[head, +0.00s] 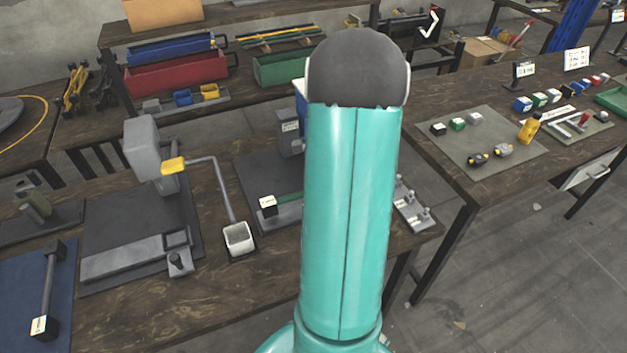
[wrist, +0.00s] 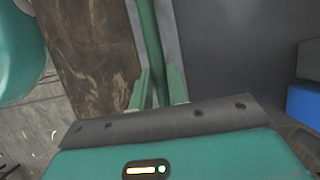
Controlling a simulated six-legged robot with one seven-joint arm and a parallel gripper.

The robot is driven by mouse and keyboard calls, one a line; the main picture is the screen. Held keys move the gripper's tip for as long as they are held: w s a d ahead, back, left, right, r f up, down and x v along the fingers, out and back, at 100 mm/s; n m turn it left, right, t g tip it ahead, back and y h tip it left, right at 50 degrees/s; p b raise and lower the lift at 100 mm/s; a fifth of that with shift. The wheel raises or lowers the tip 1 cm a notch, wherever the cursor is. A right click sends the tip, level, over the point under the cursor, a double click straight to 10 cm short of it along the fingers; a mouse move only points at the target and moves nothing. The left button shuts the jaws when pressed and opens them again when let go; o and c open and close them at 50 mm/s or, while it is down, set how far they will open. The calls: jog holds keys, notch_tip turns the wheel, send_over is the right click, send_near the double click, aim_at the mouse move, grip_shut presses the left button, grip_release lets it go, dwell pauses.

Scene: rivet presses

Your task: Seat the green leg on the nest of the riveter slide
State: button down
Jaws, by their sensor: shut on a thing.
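My gripper (wrist: 158,88) is shut on the green leg (wrist: 148,40) in the wrist view. The leg is a narrow green bar running up the picture from between the fingers. In the head view my arm hides the gripper. A riveter (head: 150,155) with a yellow part stands on the left bench. Its long grey slide (head: 125,261) lies in front, with a small framed part, perhaps the nest (head: 177,240), at its right end.
A blue mat (head: 20,300) holds a grey bar between black blocks at far left. Part of another machine (head: 290,135) shows behind my arm. A grey fixture (head: 413,207) lies right of my arm. The right bench holds small parts.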

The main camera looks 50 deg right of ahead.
jog(key=shift+f, duration=0.3)
jog(key=shift+f, duration=0.65)
dwell(0.5)
jog(key=c, duration=1.3)
grip_release()
jog(key=shift+r, duration=0.1)
jog(key=v, duration=1.3)
jog(key=shift+d+r, duration=0.1)
jog(key=shift+r, duration=0.25)
